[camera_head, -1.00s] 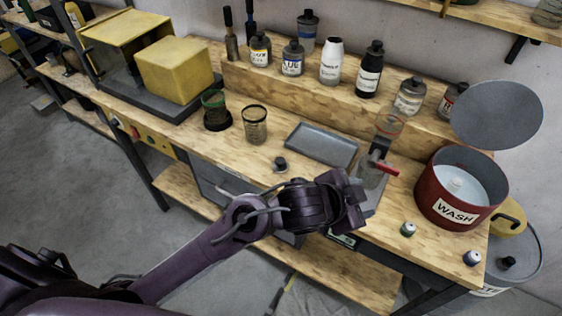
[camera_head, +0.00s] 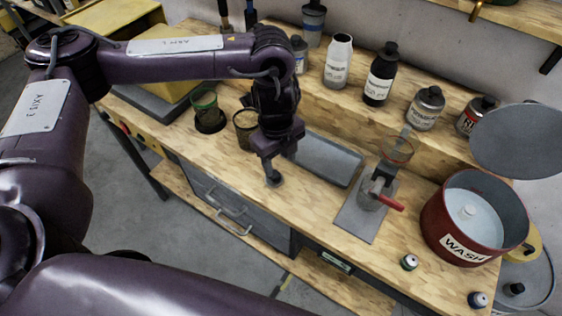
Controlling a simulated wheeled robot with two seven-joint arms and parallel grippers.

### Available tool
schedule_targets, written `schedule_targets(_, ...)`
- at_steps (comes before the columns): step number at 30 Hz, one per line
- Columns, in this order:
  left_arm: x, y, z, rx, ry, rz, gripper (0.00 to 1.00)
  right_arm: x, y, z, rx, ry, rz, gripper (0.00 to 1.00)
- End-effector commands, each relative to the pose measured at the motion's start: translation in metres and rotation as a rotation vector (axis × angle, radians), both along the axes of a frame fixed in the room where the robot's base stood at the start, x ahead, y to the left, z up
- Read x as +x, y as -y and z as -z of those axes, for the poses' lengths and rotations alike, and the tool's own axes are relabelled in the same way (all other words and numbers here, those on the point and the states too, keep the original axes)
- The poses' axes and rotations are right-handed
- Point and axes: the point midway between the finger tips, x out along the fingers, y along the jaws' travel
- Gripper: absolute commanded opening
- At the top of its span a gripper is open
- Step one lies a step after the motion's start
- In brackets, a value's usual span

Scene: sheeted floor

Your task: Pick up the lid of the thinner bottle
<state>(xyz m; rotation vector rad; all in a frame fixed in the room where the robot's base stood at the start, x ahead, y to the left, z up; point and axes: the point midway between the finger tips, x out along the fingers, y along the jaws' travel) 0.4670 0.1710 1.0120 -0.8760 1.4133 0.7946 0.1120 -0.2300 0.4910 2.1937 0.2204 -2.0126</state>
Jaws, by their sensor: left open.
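A small dark lid (camera_head: 274,181) lies on the wooden bench, left of the grey tray. My left gripper (camera_head: 271,168) points down right over it. Its jaws are open, and the fingers partly hide the lid; I cannot tell whether they touch it. Several bottles stand on the raised shelf, among them a white bottle (camera_head: 338,62), a black bottle (camera_head: 380,76) and a grey bottle (camera_head: 426,110). Their labels are too small to read surely, so I cannot tell which is the thinner bottle. My arm hides part of the row. My right gripper is not in view.
A grey tray (camera_head: 325,160) lies just right of my gripper. A mesh cup (camera_head: 244,125) and a green-rimmed cup (camera_head: 207,110) stand to its left. A stand with a red handle (camera_head: 388,203) and a red WASH pot (camera_head: 440,225) are further right.

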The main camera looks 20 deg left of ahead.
Motion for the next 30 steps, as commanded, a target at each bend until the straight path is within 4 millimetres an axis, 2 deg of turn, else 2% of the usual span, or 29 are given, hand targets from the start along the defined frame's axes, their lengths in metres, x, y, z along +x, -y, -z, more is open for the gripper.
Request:
schedule_targets(1, 0.002, -0.012, -0.005, 0.022, -0.008, -0.021, 0.52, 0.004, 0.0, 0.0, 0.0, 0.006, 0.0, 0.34)
schedule_targets(3, 0.001, -0.022, -0.008, 0.041, -0.022, -0.04, 0.52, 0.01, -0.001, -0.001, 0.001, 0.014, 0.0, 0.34)
schedule_targets(6, 0.0, -0.026, -0.003, 0.049, -0.031, -0.048, 0.52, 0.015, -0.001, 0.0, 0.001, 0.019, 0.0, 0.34)
schedule_targets(8, 0.0, -0.026, 0.003, 0.049, -0.032, -0.047, 0.52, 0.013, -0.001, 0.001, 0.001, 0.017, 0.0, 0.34)
schedule_targets(12, 0.0, -0.025, 0.017, 0.047, -0.032, -0.046, 0.52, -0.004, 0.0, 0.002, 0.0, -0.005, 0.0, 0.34)
schedule_targets(16, 0.002, -0.023, 0.028, 0.05, -0.031, -0.045, 0.52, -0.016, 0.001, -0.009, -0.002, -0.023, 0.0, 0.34)
schedule_targets(22, 0.003, -0.022, 0.059, 0.049, -0.031, -0.045, 0.52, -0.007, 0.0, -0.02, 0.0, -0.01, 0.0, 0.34)
schedule_targets(26, 0.004, -0.022, 0.067, 0.048, -0.028, -0.045, 0.52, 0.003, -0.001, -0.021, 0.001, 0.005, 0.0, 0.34)
schedule_targets(30, 0.004, -0.021, 0.069, 0.047, -0.027, -0.045, 0.52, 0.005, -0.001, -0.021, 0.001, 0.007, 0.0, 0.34)
